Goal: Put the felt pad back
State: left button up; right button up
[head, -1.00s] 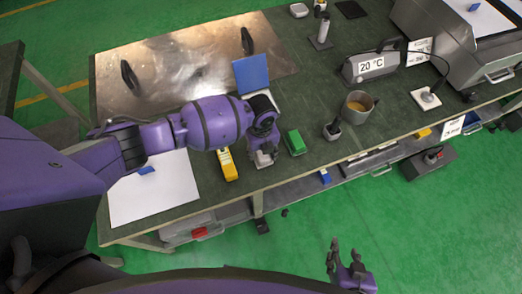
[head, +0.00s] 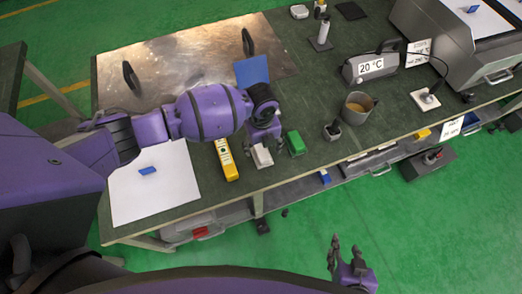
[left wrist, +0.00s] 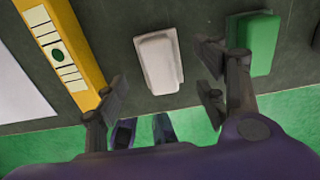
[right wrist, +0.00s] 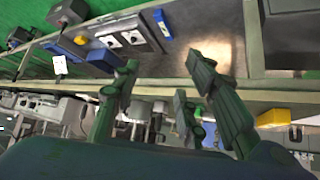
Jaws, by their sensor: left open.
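A pale grey-white block (head: 262,156) lies on the bench near its front edge; I cannot tell for certain whether it is the felt pad. In the left wrist view the block (left wrist: 158,62) lies between the lines of my left gripper's fingers. My left gripper (head: 262,136) is open and empty just behind and above the block. A green block (head: 295,143) sits just right of it, and one left finger overlaps it in the left wrist view. My right gripper (head: 349,262) is open and empty, out over the green floor in front of the bench.
A yellow device (head: 227,159) lies left of the pale block. A white sheet (head: 125,198) bears a small blue block (head: 147,170). A blue panel (head: 251,70) stands behind my left wrist. A beaker (head: 357,107) and dark-based holder (head: 332,129) stand to the right.

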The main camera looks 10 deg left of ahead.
aim_at(261, 151)
pick_arm(q)
notch_tip(261, 151, up, 7)
jog(key=s+d+f+n+h, duration=0.1)
jog(key=s+d+f+n, duration=0.2)
jog(key=s+d+f+n+t+h, duration=0.1)
jog(key=s+d+f+n+h, duration=0.1)
jog(key=s+d+f, duration=0.1)
jog(key=shift+s+d+n+p, duration=0.3)
jog(key=shift+s+d+n, duration=0.1)
jog(key=shift+s, duration=0.1)
jog(key=s+a+f+n+t+y, duration=0.2)
jog(key=s+a+n+t, duration=0.5)
jog(key=s+a+n, duration=1)
jog(key=s+n, duration=0.2)
jog(key=n, duration=0.4)
jog(key=shift+s+a+f+y, duration=0.15)
jog(key=shift+s+f+y, duration=0.1)
jog(key=shift+y, duration=0.15)
